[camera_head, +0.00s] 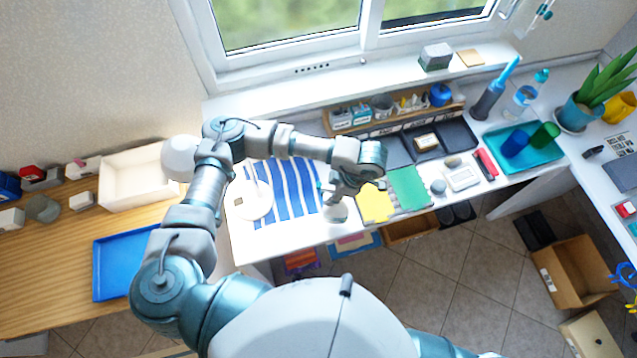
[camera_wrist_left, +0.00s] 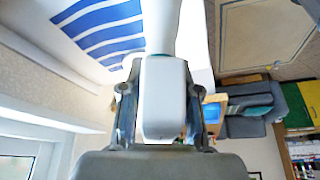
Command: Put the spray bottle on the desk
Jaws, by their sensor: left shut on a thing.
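The spray bottle (camera_head: 337,212) is pale and hangs below my left gripper (camera_head: 347,188) at the front edge of the white desk (camera_head: 285,237). Its lower part shows beside the yellow sheet; whether it touches the desk cannot be told. In the left wrist view the white bottle (camera_wrist_left: 164,105) sits between the two fingers of my left gripper (camera_wrist_left: 163,75), which is shut on it. The gripper hides much of the bottle in the head view. My right gripper is out of view.
A blue-and-white striped cloth (camera_head: 283,185) and a white round plate (camera_head: 251,200) lie left of the gripper. Yellow (camera_head: 374,204) and green (camera_head: 409,188) sheets lie to the right. A teal tray (camera_head: 540,155) holds cups farther right. A blue tray (camera_head: 118,268) lies on the wooden table.

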